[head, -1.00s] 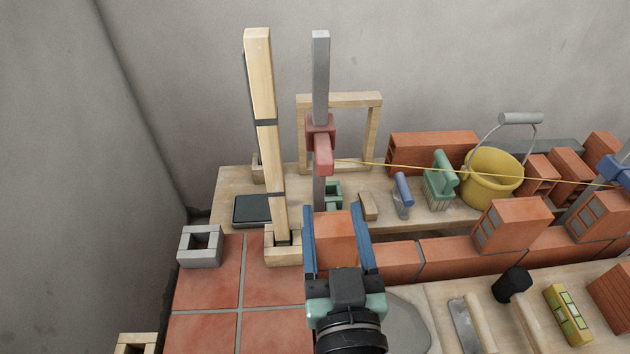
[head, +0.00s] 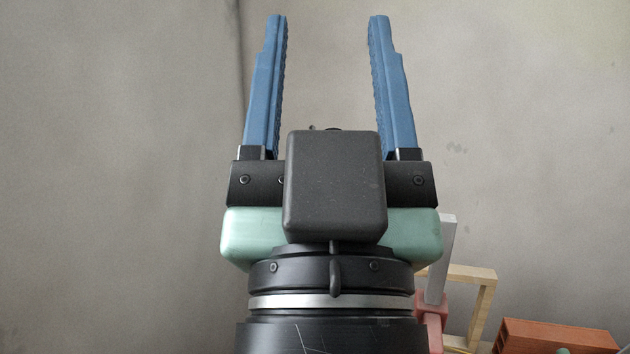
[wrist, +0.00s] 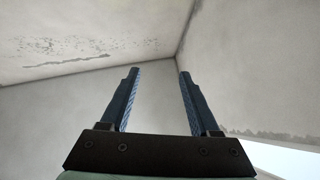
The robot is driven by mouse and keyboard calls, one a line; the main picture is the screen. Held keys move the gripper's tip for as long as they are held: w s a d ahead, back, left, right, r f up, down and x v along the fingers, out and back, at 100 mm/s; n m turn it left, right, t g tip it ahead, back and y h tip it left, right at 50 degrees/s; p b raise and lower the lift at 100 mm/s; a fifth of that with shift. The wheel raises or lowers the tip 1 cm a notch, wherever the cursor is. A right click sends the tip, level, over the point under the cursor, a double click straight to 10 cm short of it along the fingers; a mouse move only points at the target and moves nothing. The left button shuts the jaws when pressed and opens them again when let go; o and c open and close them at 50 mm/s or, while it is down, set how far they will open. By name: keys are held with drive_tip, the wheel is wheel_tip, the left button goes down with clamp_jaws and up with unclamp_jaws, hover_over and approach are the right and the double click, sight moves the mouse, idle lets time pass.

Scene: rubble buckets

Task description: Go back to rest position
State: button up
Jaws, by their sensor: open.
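My gripper (head: 324,85) is raised high in the head view, with its two blue fingers pointing up and spread wide apart. Nothing is between the fingers. In the wrist view my gripper (wrist: 157,98) is also open and empty, against bare walls and the ceiling. The gripper and its wrist cover much of the middle of the head view.
At the lower right of the head view are a grey upright post (head: 439,262) with a red clamp (head: 432,312), a wooden frame (head: 484,305) and an orange brick (head: 553,338). Grey walls surround the gripper, and the air around its fingers is clear.

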wheel_tip(320, 180, up, 21)
drive_tip(key=s+p, duration=0.1)
drive_tip(key=p, duration=1.7)
drive_tip(key=shift+s+a+t+p, duration=0.15)
drive_tip(key=shift+a+t+p, duration=0.15)
drive_tip(key=shift+a+t, duration=0.15)
